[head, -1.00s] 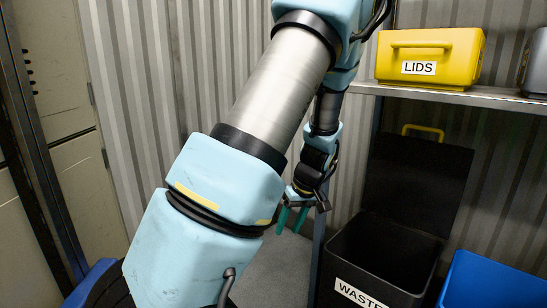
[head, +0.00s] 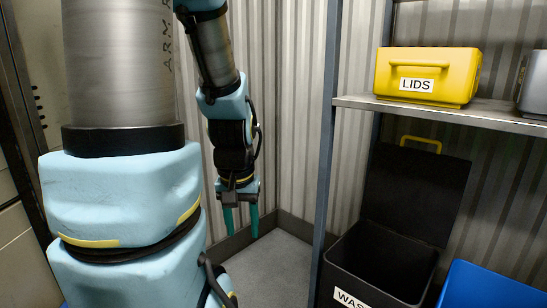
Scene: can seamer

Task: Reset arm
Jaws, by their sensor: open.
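My gripper (head: 241,222) hangs in the middle of the head view, pointing down. Its two green fingers are apart with nothing between them. It is left of the shelf post and above the grey floor, clear of the corrugated wall behind. My arm (head: 120,190) fills the left side of the view in light blue and bare metal, and hides what lies behind it.
A yellow box labelled LIDS (head: 428,75) sits on a metal shelf (head: 450,112) at right. Below stands a black waste bin (head: 385,262) with its lid up. A blue bin (head: 490,287) is at lower right. The shelf post (head: 328,150) stands right of my gripper.

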